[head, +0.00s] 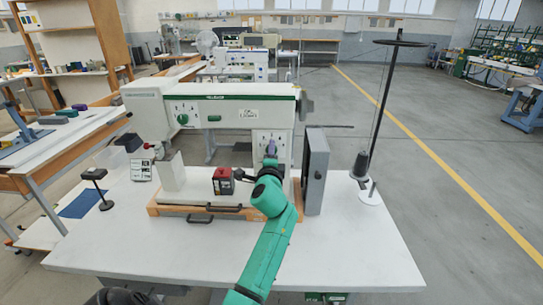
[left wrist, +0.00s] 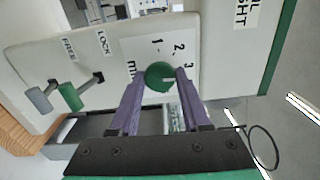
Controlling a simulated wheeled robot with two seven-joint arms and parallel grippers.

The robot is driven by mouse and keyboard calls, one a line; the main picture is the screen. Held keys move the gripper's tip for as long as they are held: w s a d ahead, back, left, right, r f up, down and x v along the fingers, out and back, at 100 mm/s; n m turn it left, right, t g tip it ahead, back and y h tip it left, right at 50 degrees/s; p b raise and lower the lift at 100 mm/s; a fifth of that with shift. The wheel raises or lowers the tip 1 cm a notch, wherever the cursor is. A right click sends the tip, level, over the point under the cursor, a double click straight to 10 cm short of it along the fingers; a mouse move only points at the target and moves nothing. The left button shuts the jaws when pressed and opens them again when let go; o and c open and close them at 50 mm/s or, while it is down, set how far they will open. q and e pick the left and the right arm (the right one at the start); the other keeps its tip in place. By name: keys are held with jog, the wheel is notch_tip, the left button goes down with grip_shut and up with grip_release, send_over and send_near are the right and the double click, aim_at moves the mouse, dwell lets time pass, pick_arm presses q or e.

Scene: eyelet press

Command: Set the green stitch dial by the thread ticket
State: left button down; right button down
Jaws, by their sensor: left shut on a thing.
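The green stitch dial (left wrist: 160,76) sits on a white plate marked 1, 2, 3 and "mm" in the left wrist view. A pale mark on the dial points right, roughly toward the 3 side. My left gripper (left wrist: 159,84) has its purple fingers on both sides of the dial, shut on it. In the head view my left gripper (head: 270,150) is at the lower right front of the white machine (head: 150,112) and hides the dial. A small printed card (head: 141,170), possibly the thread ticket, stands left of the machine; its text is unreadable. My right gripper is not in view.
Another green knob (head: 182,119) is on the machine's upper left. A red and black box (head: 222,181) stands on the wooden-edged base (head: 154,209). A grey box (head: 315,170) is right of the gripper. A thread stand (head: 380,110) rises at the right. The table's front (head: 150,252) is clear.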

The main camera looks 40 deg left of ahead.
pick_arm(q)
jog(key=shift+f, duration=0.1)
dwell(0.5)
jog(key=shift+c, duration=1.9)
grip_release()
jog(key=shift+d, duration=0.1)
jog(key=b+v, duration=0.2)
jog(key=v, duration=1.2)
jog(key=shift+s+d+b, duration=0.15)
jog(key=shift+s+b, duration=0.05)
jog(key=shift+b, duration=0.15)
